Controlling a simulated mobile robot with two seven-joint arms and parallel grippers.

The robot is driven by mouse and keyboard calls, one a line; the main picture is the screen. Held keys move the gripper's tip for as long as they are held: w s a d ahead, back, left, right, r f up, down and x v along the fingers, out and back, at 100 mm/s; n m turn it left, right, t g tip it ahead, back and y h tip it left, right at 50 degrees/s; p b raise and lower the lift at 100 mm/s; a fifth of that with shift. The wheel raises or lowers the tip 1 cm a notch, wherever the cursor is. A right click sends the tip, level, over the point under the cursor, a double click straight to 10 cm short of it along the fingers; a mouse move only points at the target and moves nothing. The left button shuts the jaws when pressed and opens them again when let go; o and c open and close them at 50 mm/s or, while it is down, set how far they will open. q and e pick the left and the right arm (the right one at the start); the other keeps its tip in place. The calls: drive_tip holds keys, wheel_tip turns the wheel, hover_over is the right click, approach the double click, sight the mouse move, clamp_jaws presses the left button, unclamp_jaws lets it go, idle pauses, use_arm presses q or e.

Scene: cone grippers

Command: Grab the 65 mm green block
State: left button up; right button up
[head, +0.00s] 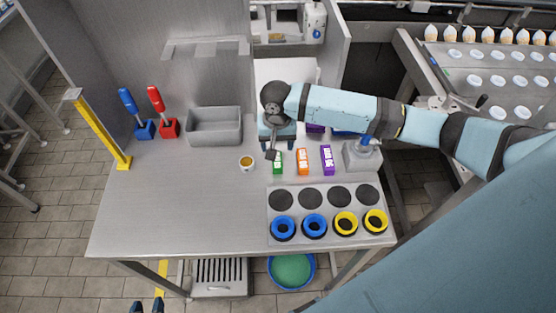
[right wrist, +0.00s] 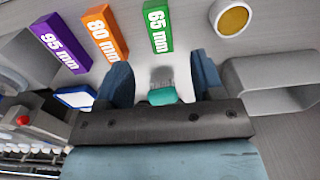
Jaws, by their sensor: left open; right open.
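The green block marked 65 mm (head: 277,162) lies on the metal table, leftmost in a row of marked blocks. In the right wrist view the green block (right wrist: 157,27) is at the top middle, beyond the fingertips. My right gripper (head: 277,146) is open just behind it, pointing down. In the right wrist view the blue fingers of my right gripper (right wrist: 160,75) stand apart, and a small teal piece (right wrist: 163,96) shows between them near the palm; I cannot tell what it is. My left gripper (head: 147,306) is open at the bottom edge, far from the blocks.
An orange 80 mm block (head: 302,161) and a purple 95 mm block (head: 327,160) lie to the right. A round yellow-topped cup (head: 247,163) is to the left, a grey bin (head: 214,126) behind it. A plate with blue and yellow rings (head: 273,208) is in front. The table's left front is clear.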

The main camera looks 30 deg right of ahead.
sight(277, 159)
wheel_tip(277, 159, down, 8)
drive_tip(key=shift+f, duration=0.15)
drive_tip(key=c, duration=1.1)
